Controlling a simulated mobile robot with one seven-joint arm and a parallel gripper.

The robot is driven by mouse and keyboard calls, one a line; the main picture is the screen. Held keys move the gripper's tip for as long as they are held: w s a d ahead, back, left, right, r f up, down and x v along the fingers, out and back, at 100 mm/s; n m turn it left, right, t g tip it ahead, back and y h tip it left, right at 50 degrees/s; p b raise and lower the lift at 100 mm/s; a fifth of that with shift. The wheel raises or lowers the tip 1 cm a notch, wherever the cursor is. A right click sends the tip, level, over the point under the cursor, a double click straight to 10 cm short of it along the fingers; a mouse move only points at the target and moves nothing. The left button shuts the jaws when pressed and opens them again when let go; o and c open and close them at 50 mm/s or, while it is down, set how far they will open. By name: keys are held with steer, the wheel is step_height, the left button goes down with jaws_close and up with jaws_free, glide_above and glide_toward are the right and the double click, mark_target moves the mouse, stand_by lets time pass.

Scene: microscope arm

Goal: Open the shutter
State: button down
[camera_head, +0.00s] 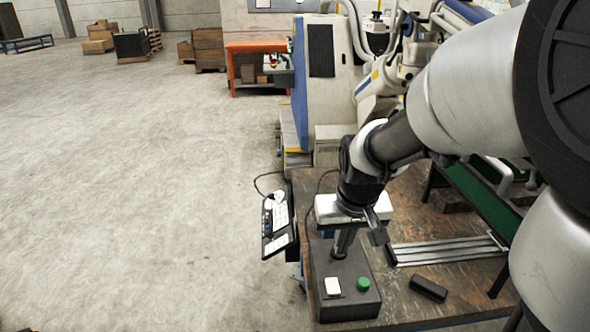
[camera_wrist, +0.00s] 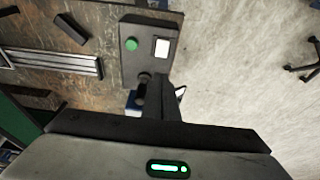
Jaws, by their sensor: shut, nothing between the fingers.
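The box (camera_wrist: 147,66) also shows in the wrist view, with the green button (camera_wrist: 131,44) and the white button (camera_wrist: 162,46). My gripper (camera_head: 341,253) is shut and empty, pointing down over the box's far part, behind both buttons in the head view. Its fingertips (camera_wrist: 145,77) also show in the wrist view. I cannot tell whether they touch the box. No shutter can be made out.
A small black block (camera_head: 428,288) and metal rails (camera_head: 447,249) lie right of the box on the table (camera_head: 404,302). A keypad panel (camera_head: 277,226) hangs at the table's left edge. Large machines stand behind. The floor to the left is open.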

steer(key=b, duration=0.2)
glide_toward(334, 286)
steer(key=w+f, duration=0.1)
steer(key=f, duration=0.1)
steer(key=w+f, duration=0.2)
steer(key=shift+w+f, duration=0.2)
steer(key=shift+f, duration=0.75)
steer(key=shift+w+g, duration=0.15)
steer(key=shift+g, duration=0.15)
steer(key=shift+f, duration=0.15)
steer(key=shift+s, duration=0.85)
